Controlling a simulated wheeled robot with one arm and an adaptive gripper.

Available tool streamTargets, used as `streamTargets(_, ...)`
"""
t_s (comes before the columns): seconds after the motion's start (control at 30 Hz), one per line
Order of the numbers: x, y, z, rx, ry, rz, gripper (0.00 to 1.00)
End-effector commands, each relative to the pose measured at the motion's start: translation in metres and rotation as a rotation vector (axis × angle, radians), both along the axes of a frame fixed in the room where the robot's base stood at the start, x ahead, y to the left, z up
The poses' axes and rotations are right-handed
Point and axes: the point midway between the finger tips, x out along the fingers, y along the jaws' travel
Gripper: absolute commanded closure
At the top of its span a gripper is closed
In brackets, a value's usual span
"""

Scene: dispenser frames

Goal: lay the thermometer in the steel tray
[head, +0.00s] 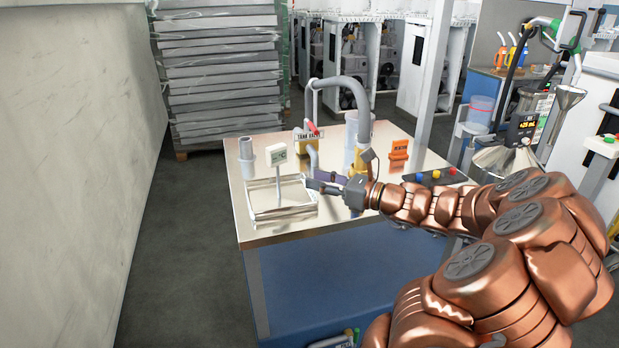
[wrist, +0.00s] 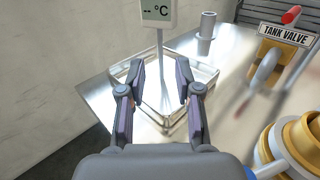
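The thermometer has a white head with a small display (head: 277,153) and a thin pale stem. It stands about upright, its stem running down in front of or into the steel tray (head: 284,213); whether its tip touches the tray floor is unclear. The tray is a shallow shiny rectangle near the table's left front corner. In the wrist view the thermometer head (wrist: 158,11) reads "-- °C" at the top, and the tray (wrist: 207,67) lies beyond and below the fingers. My gripper (head: 312,185) is at the tray's right side. Its fingers (wrist: 161,75) are spread, with the stem showing between and beyond them.
A grey cylinder (head: 246,149) stands behind the tray. A yellow tank valve (head: 306,142) with a red handle and a curved grey pipe (head: 345,84) are behind my gripper. An orange sign (head: 399,150) stands right of the pipe. The table's left edge is close to the tray.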

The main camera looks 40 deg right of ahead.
Motion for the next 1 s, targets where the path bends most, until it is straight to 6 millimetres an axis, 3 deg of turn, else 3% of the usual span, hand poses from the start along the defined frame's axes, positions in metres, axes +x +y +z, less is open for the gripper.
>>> streamTargets(0.27,-0.004,-0.001,0.0,0.0,-0.001,0.001,0.66)
streamTargets(0.4,0.001,0.02,0.001,-0.04,0.004,0.052,0.66)
streamTargets(0.47,0.005,0.046,0.002,-0.093,0.007,0.116,0.66)
streamTargets(0.57,0.008,0.11,-0.002,-0.228,0.015,0.279,0.66)
streamTargets(0.67,-0.002,0.182,-0.011,-0.396,0.011,0.482,0.66)
streamTargets(0.8,-0.036,0.265,-0.031,-0.622,-0.011,0.762,0.66)
streamTargets(0.9,-0.069,0.307,-0.047,-0.781,-0.038,0.958,0.66)
streamTargets(1.0,-0.107,0.336,-0.064,-0.934,-0.074,1.152,0.66)
